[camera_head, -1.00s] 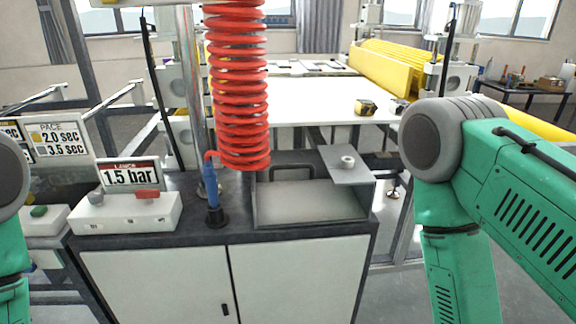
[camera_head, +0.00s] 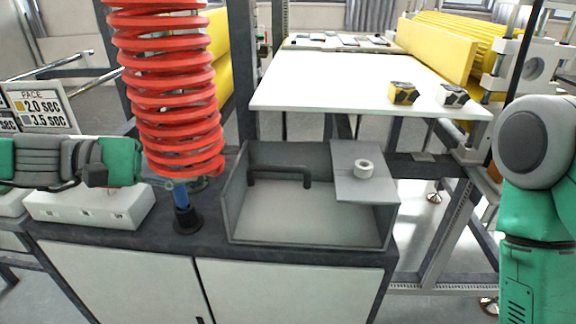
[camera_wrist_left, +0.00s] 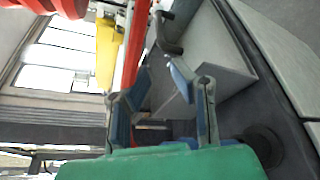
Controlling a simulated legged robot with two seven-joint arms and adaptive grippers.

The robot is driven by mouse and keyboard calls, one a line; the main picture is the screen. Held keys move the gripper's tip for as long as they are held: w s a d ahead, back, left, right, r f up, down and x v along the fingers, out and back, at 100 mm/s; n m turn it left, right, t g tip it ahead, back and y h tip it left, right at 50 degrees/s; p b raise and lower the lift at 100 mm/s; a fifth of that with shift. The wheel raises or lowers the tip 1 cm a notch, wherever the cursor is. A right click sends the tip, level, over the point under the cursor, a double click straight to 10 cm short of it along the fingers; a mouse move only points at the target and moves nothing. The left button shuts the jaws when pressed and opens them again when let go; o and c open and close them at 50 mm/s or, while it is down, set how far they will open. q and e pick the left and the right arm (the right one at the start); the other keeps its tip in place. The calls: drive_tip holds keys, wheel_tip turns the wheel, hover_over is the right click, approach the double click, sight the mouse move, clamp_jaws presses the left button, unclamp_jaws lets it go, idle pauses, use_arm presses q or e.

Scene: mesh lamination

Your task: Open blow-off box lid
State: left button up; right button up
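The grey blow-off box (camera_head: 234,222) stands on the cabinet top in the middle of the head view. A dark bar handle (camera_head: 280,174) shows at its back left; a flat grey plate with a white ring (camera_head: 372,186) covers its back right corner. I cannot tell whether the handle's panel is the lid. In the left wrist view the box (camera_wrist_left: 222,62) and handle (camera_wrist_left: 166,36) lie ahead of my left gripper (camera_wrist_left: 162,72), which is open and empty. In the head view the red coil hides most of that gripper. My right gripper is out of view.
A red coiled hose (camera_head: 165,90) hangs left of the box, close to my left arm, with a blue nozzle (camera_head: 181,195) below. A white switch box (camera_head: 90,206) sits at left.

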sight(267, 170)
use_arm(q)
drive_tip(key=b+x, duration=0.1)
drive_tip(key=x, duration=0.3)
drive_tip(key=b+x, duration=0.1)
drive_tip(key=x, duration=0.3)
drive_tip(key=s+x, duration=0.1)
drive_tip(key=x, duration=0.4)
drive_tip(key=shift+d+r+b, duration=0.1)
drive_tip(key=shift+d+b, duration=0.15)
drive_tip(key=shift+b, duration=0.15)
drive_tip(key=shift+w+d, duration=0.35)
drive_tip(key=shift+w, duration=0.15)
drive_tip(key=shift+d, duration=0.55)
clamp_jaws()
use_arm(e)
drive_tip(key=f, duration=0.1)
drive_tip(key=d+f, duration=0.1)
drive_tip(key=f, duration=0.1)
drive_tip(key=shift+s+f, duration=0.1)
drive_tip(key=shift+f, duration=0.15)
